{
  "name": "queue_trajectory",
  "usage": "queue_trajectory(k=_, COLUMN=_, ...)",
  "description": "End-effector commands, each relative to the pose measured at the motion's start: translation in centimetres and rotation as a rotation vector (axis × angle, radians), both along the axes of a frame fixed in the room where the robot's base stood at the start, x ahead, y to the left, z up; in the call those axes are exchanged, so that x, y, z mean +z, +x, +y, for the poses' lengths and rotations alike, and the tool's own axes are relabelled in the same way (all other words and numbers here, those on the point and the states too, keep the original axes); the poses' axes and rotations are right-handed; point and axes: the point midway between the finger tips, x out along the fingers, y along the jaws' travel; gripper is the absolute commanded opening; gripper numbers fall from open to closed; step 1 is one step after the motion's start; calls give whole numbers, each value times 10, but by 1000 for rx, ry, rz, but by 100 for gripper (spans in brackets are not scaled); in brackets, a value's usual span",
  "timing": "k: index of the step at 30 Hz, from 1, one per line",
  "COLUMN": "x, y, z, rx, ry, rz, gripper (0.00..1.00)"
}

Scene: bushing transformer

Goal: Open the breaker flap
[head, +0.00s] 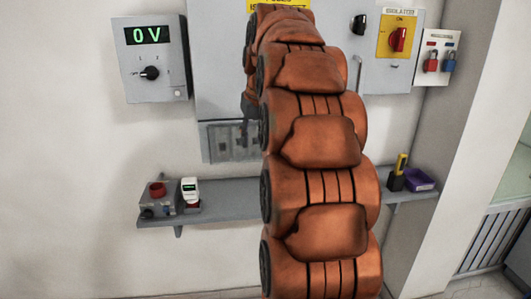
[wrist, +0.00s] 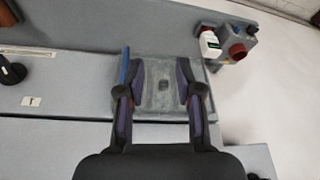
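The breaker flap (head: 215,143) is a grey, see-through-looking panel low on the grey cabinet. Dark breaker shapes show behind it. It appears closed, though my arm hides its right part in the head view. In the wrist view the flap (wrist: 160,104) lies between my fingers, with a small dark spot near its middle. My gripper (wrist: 160,90) is open, its two dark fingers apart on either side of the flap area. I cannot tell whether they touch it. In the head view my gripper is small, dark and partly hidden beside my orange arm, just above the flap.
A shelf (head: 235,189) runs below the cabinet. It bears a red-button box (head: 157,200), a small white meter (head: 190,188), a purple tray (head: 418,180) and a yellow-black tool (head: 399,168). A 0 V display box (head: 150,60) hangs left. The isolator switch (head: 398,38) and padlocks (head: 431,62) are right.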

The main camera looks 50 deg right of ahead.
Motion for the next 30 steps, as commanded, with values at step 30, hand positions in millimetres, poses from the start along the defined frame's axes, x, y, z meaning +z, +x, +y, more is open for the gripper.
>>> queue_trajectory(k=30, x=-53, y=23, z=-67, rx=-54, ry=-40, rz=-44, gripper=35)
